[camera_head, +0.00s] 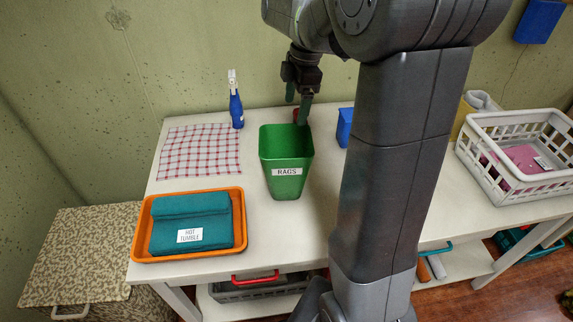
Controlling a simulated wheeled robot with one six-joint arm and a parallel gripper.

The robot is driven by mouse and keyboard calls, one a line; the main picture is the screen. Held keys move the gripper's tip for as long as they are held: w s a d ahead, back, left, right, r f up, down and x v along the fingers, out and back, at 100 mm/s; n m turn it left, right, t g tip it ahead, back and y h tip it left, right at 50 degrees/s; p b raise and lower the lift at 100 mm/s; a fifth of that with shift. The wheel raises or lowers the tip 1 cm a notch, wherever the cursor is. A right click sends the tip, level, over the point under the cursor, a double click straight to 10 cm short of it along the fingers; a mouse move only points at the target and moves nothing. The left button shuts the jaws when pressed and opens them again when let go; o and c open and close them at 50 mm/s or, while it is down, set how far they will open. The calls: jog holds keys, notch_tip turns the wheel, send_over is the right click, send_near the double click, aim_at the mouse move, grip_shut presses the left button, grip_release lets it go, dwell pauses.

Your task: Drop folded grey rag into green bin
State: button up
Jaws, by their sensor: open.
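The green bin (287,165), labelled RAGS, stands upright on the white table. Its inside looks dark green, and I cannot make out anything in it. My gripper (298,104) points down above the bin's back rim, at the right, with its fingers apart. No rag shows between them. I cannot tell whether the fingertips are over the opening or behind the bin. No folded grey rag is visible in this view. My arm hides part of the table to the right.
An orange tray (239,193) holds folded teal cloth labelled HOT TUMBLE. A small red thing (296,114) and a blue container (345,127) are near the bin. A white basket (487,177) sits right.

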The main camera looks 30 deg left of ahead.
notch_tip(320, 180, up, 10)
jog(key=w+d, duration=0.1)
dwell(0.4)
notch_tip(320, 180, down, 13)
jog(key=s+a, duration=0.1)
jog(key=shift+s+a+r+p, duration=0.1)
jog(key=shift+r+p, duration=0.9)
jog(key=shift+r, duration=0.05)
jog(key=shift+s+a+r+p, duration=0.1)
jog(key=shift+r+p, duration=0.85)
jog(key=shift+r, duration=0.05)
jog(key=shift+f, duration=0.15)
